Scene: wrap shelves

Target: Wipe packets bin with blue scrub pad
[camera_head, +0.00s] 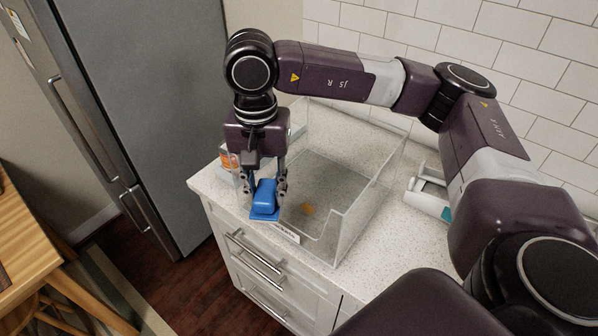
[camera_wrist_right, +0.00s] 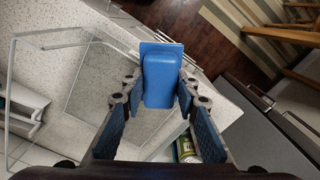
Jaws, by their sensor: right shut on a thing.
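The blue scrub pad (camera_head: 265,197) is held in my right gripper (camera_head: 266,188), which points down over the front left of the bin. In the right wrist view the pad (camera_wrist_right: 162,78) sits between the two fingers of the gripper (camera_wrist_right: 158,95). The packets bin (camera_head: 352,222) is a clear, open box on the speckled counter, with a low front and a label (camera_head: 286,234) there. A small orange-brown spot (camera_head: 308,208) shows on its floor. The pad is near the bin's front left edge; I cannot tell whether it touches. My left gripper is out of view.
A container with an orange label (camera_head: 229,160) stands left of the bin; a green-labelled one (camera_wrist_right: 187,148) shows in the wrist view. A white object (camera_head: 430,197) lies right of the bin. A tall grey fridge (camera_head: 150,90) stands left, and a wooden table (camera_head: 22,240) is at far left.

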